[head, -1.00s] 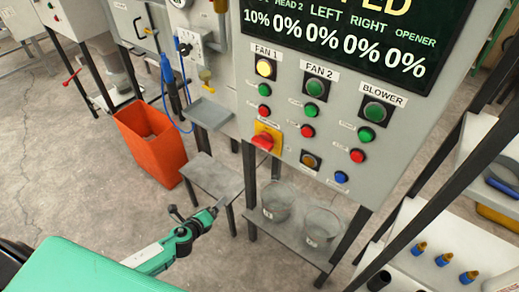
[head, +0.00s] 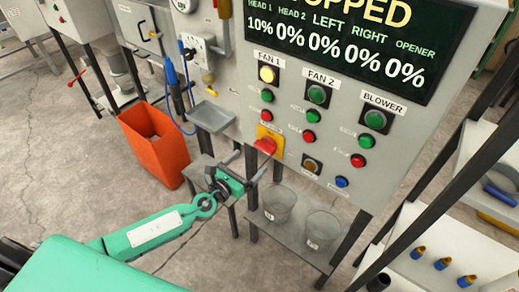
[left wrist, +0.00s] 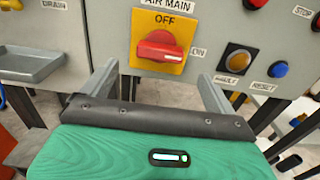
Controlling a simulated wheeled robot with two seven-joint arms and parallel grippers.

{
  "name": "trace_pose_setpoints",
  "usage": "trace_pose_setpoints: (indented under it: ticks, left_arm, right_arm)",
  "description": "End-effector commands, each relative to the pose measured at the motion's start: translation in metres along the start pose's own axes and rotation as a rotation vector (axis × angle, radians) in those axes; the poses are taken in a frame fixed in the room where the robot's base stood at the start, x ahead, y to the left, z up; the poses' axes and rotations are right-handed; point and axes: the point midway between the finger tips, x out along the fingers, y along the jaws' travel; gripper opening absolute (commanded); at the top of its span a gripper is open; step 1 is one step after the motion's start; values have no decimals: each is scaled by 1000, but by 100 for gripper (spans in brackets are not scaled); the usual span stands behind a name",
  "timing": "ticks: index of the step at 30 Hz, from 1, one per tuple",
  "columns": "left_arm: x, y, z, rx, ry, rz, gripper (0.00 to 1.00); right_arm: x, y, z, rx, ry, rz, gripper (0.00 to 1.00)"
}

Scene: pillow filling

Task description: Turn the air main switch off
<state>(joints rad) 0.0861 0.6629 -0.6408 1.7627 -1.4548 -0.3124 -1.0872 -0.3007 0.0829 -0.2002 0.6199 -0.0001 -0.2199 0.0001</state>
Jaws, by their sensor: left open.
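The air main switch (head: 265,146) is a red rotary knob on a yellow plate, low on the grey control panel. In the left wrist view the red knob (left wrist: 158,46) lies roughly level, its narrower end to the right, towards the ON label (left wrist: 198,52); the OFF label (left wrist: 167,21) is above it. My left gripper (head: 259,160) is open in front of and just below the knob, with its two fingers (left wrist: 157,85) apart and empty. The knob appears ahead of the fingertips, not between them. My right gripper is not in view.
The panel carries several round buttons, including an amber one (left wrist: 236,61) and a blue reset button (left wrist: 278,69) right of the switch. A small tray (head: 211,116) juts out at left. A shelf with two glass containers (head: 279,204) stands below. An orange bin (head: 155,146) is on the floor.

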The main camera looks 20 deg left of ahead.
Motion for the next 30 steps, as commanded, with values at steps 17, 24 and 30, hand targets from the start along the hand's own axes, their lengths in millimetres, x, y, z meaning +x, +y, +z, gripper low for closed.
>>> trace_pose_setpoints:
  ticks: [17,24,30]
  left_arm:
    - [66,0,-1,0,2,0,91]
    - [66,0,-1,-1,2,0,91]
    - [66,0,-1,-1,2,0,54]
  right_arm:
    - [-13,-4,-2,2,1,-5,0]
    - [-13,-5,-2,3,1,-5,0]
    - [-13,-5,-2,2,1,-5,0]
